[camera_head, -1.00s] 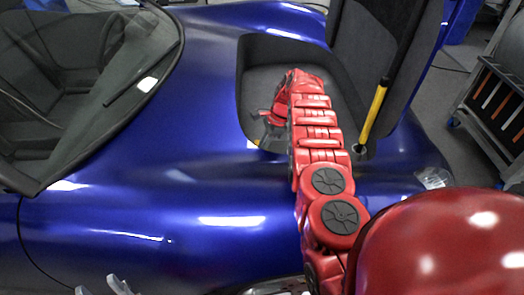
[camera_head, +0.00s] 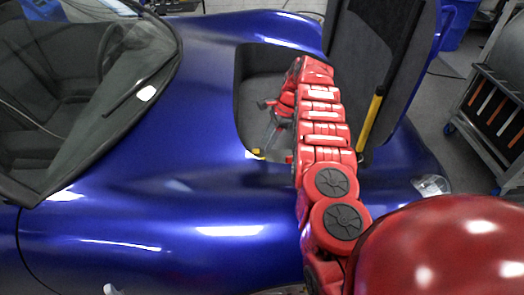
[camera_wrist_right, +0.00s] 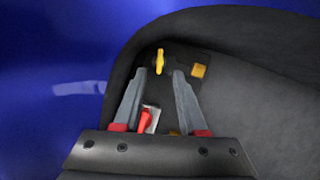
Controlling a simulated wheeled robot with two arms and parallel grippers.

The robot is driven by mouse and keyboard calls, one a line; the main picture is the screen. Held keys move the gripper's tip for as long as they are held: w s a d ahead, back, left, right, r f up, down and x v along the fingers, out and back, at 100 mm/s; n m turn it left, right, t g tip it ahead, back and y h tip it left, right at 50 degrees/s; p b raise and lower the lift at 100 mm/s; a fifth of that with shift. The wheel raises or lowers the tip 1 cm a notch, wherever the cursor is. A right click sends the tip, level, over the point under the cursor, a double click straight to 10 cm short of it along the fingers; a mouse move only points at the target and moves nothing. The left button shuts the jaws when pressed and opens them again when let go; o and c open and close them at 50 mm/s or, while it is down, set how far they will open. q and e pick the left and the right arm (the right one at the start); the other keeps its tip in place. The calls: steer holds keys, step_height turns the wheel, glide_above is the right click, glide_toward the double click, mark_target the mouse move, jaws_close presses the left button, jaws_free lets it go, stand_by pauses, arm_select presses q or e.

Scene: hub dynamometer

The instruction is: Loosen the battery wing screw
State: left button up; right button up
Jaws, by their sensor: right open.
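The yellow wing screw (camera_wrist_right: 160,62) stands upright on a dark part in the right wrist view, just beyond and between my fingertips. My right gripper (camera_wrist_right: 158,74) is open with nothing between its grey fingers. In the head view my right gripper (camera_head: 270,131) reaches down into the car's front compartment, partly hidden by my red arm. A small yellow part (camera_head: 256,153) shows near its fingers; I cannot tell whether it is the wing screw. A pale tip (camera_head: 111,289) at the bottom edge looks like part of my left gripper.
In the wrist view, a yellow block (camera_wrist_right: 199,71) sits right of the screw, and a red lever (camera_wrist_right: 147,119) on a pale plate lies between my fingers. The dark compartment wall (camera_wrist_right: 118,75) is close on the left. A yellow-and-black strut (camera_head: 371,122) props the raised lid (camera_head: 366,55).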

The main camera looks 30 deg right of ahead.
steer(key=v, duration=0.4)
steer(key=shift+d+r, duration=0.1)
steer(key=shift+r, duration=0.15)
steer(key=w+a+r+g+h+p, duration=0.1)
steer(key=a+r+h+p, duration=0.4)
steer(key=p, duration=0.5)
steer(key=b, duration=0.5)
glide_toward(259, 159)
steer(key=shift+y, duration=0.3)
steer(key=f, duration=0.9)
steer(key=shift+d, duration=0.35)
jaws_close()
